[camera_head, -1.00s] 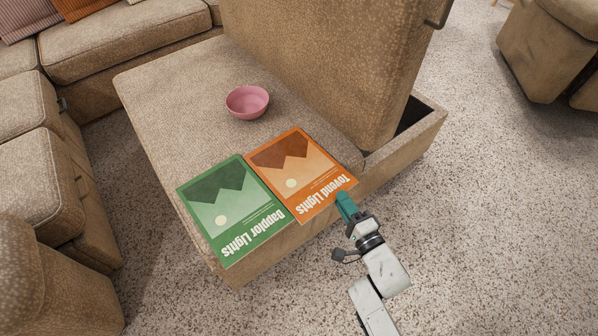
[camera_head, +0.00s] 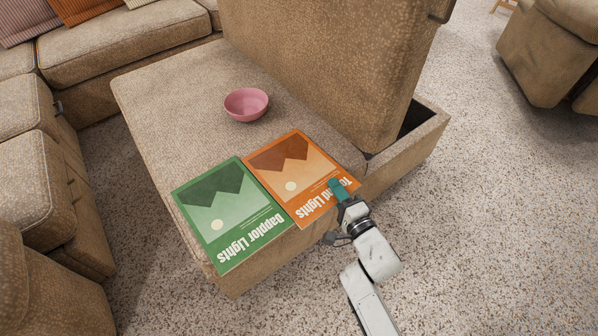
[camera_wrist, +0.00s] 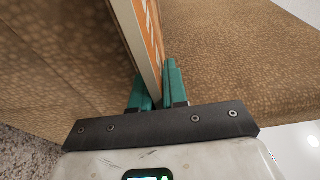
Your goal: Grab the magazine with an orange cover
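The orange-covered magazine (camera_head: 293,166) lies flat on the seat with its near edge at the seat's front edge. My gripper (camera_head: 338,190) is at its near right corner, with a teal finger over the cover and part of the title hidden. In the wrist view the magazine's edge and orange cover (camera_wrist: 151,32) run between the two teal fingers of my gripper (camera_wrist: 157,90). The gap between the fingers is narrow; I cannot tell whether they press on the magazine.
A green magazine (camera_head: 226,205) lies directly left of the orange one. A pink bowl (camera_head: 246,106) stands behind them on the tan seat (camera_head: 165,110). A tall padded panel (camera_head: 330,65) rises behind, beside an open compartment (camera_head: 410,122). Carpet (camera_head: 480,220) is clear to the right.

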